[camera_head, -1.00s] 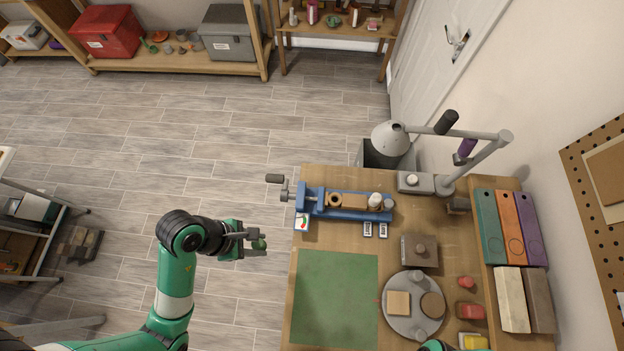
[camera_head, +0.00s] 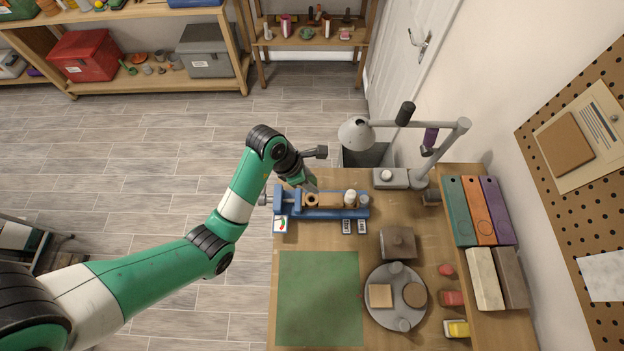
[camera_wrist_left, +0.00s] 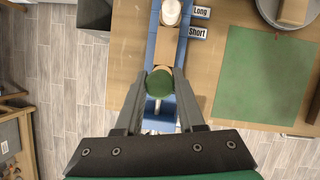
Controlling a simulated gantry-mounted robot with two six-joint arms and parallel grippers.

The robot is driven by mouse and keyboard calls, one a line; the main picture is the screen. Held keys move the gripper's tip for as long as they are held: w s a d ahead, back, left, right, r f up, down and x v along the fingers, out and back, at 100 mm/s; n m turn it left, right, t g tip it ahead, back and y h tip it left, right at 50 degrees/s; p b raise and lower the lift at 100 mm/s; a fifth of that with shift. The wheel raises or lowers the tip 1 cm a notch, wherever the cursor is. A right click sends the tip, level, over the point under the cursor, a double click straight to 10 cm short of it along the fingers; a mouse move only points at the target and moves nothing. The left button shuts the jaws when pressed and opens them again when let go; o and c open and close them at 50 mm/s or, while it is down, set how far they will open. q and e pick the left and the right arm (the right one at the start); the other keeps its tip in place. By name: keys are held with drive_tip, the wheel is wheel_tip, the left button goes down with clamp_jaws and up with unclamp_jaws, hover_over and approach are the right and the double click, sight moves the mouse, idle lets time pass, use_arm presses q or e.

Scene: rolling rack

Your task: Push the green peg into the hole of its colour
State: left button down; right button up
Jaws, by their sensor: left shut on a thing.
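My left gripper (camera_head: 311,182) is over the left part of the blue vise (camera_head: 322,213) on the bench. In the left wrist view the green peg (camera_wrist_left: 160,82) sits between the two finger tips, which are shut on it. The vise holds a wooden block (camera_head: 332,200), which also shows in the wrist view (camera_wrist_left: 166,46). A round ring-like opening (camera_head: 312,200) shows at the block's left end, just below the gripper. In the wrist view the peg covers that end, so I cannot tell whether it touches the block. My right gripper is out of view.
A green mat (camera_head: 320,300) is clear. A grey round tray (camera_head: 373,316), a lamp (camera_head: 357,134) and coloured binders (camera_head: 477,211) stand to the right.

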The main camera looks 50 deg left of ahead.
sight(316, 198)
use_arm(q)
drive_tip(key=shift+w, duration=0.1)
drive_tip(key=shift+f+b, duration=0.8)
drive_tip(key=shift+f, duration=0.2)
drive_tip(key=shift+f+b, duration=1.6)
drive_tip(key=shift+f, duration=0.2)
drive_tip(key=shift+f, duration=0.1)
drive_tip(key=shift+f+b, duration=1.75)
drive_tip(key=shift+b, duration=0.1)
drive_tip(key=shift+c, duration=2.2)
unclamp_jaws()
drive_tip(key=shift+r, duration=0.1)
